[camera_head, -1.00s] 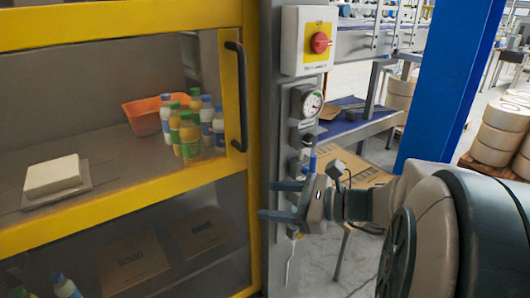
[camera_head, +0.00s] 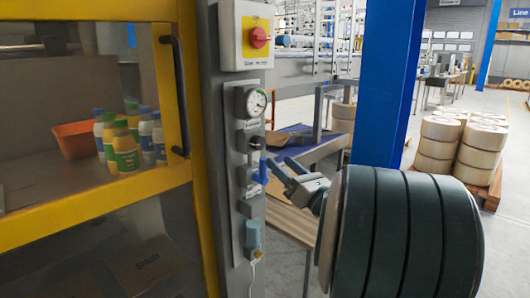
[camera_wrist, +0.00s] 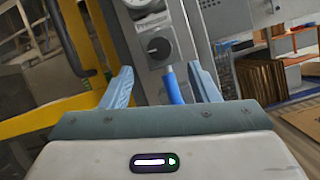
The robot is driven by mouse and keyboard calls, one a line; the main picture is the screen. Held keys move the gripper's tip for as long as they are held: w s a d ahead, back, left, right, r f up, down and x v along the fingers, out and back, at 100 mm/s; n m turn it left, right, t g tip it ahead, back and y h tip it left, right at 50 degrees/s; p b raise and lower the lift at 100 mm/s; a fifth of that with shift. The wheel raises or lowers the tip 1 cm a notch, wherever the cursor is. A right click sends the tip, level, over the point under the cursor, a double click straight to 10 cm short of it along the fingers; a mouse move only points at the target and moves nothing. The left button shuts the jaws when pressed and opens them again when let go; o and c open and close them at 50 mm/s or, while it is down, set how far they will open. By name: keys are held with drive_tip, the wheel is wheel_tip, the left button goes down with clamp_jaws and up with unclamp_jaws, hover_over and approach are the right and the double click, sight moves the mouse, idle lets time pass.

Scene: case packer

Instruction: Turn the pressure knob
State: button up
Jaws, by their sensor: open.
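The black pressure knob (camera_head: 256,143) sits on the grey control panel, just below a round white-faced pressure gauge (camera_head: 251,102). In the wrist view the knob (camera_wrist: 158,47) lies ahead between the fingers, beyond their tips, with a light pointer mark on its face. My gripper (camera_head: 280,165) is open and empty, to the right of the panel and slightly lower than the knob. Its blue-grey fingers (camera_wrist: 160,70) point toward the panel. A blue handle (camera_wrist: 171,86) below the knob also shows between the fingers.
A red knob on a yellow plate (camera_head: 259,37) is above the gauge. Further fittings and a cable are below. The yellow-framed cabinet with a black door handle (camera_head: 177,95) stands left. A blue pillar (camera_head: 388,85) and table (camera_head: 312,150) are right and behind.

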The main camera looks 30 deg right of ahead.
sight(261, 145)
drive_tip(key=x, duration=0.7)
drive_tip(key=shift+w+b, duration=0.1)
drive_tip(key=shift+b, duration=0.2)
drive_tip(key=c, duration=1)
